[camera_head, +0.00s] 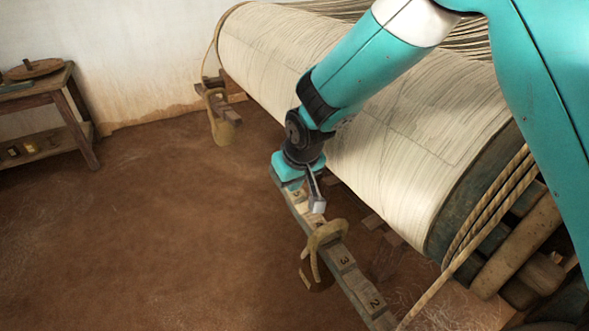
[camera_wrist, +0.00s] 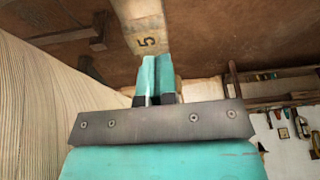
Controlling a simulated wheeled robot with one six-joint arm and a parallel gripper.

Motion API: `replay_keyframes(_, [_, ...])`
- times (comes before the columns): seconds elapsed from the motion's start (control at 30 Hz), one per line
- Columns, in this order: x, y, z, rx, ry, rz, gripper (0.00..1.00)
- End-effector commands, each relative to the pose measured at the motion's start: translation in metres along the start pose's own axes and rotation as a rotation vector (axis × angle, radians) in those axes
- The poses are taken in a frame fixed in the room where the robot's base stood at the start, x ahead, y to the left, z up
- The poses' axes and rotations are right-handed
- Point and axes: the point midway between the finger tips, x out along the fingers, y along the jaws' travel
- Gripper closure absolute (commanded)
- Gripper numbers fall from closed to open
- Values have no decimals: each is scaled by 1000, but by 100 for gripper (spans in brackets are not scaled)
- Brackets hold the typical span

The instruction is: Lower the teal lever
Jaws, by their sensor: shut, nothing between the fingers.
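My gripper (camera_head: 317,206) points down over a long wooden beam with numbered plates (camera_head: 361,287), beside the cloth roll. In the wrist view its fingers (camera_wrist: 155,62) are together and empty, in front of the plate marked 5 (camera_wrist: 149,41). I cannot tell whether the fingertips touch the beam. Plates marked 3 (camera_head: 344,261) and 2 (camera_head: 374,304) show nearer in the head view. I cannot make out a teal lever apart from my own teal arm and gripper; it may be hidden behind them.
A large cream cloth roll (camera_head: 412,140) lies right of the beam. A rope loop (camera_head: 325,235) hangs over the beam just nearer than my gripper. Another rope coil (camera_head: 220,124) hangs at the roll's far end. A wooden table (camera_head: 55,82) stands far left. The brown floor (camera_head: 150,220) between is clear.

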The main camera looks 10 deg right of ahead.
Motion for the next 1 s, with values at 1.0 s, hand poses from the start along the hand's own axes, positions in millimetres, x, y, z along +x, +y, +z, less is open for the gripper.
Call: replay_keyframes(1.0, [96, 0, 19, 0, -89, 0, 100])
